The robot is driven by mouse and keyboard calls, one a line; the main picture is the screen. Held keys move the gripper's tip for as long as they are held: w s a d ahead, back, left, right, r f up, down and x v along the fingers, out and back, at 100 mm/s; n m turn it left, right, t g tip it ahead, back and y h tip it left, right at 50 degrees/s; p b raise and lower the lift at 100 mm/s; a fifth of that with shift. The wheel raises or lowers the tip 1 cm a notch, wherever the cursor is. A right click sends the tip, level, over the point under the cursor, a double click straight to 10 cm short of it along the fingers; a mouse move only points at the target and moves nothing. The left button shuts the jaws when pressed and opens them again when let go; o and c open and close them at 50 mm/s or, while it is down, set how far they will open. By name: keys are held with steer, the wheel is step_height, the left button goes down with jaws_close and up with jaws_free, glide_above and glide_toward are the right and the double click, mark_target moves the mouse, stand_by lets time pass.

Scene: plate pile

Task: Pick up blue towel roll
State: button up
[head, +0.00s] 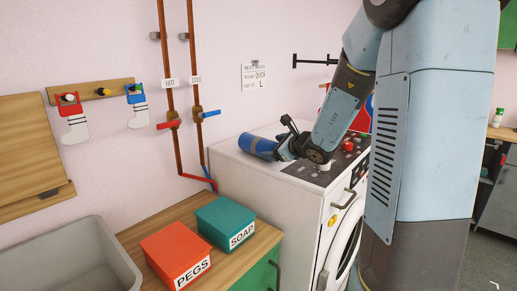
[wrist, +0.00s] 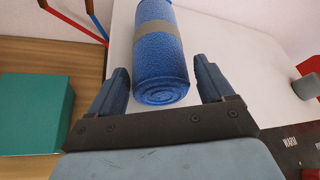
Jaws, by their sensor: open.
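The blue towel roll (head: 258,147) lies on its side on top of the white washing machine (head: 236,165), with a grey band around its middle. In the wrist view the roll (wrist: 158,62) points its near spiral end at my gripper (wrist: 163,88). My gripper is open, with one finger on each side of the roll's near end. A gap shows between the roll and each finger. In the head view my gripper (head: 284,150) is at the roll's right end, partly hidden by my arm.
A teal SOAP box (head: 224,222) and an orange PEGS box (head: 175,256) stand on the wooden counter left of the machine. Copper pipes with red and blue taps (head: 168,125) run down the wall behind. The machine top around the roll is mostly clear.

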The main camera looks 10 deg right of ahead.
mark_target(260, 146)
steer(key=shift+x, duration=2)
steer(key=shift+f, duration=0.1)
steer(key=shift+c, duration=0.4)
steer(key=c, duration=0.8)
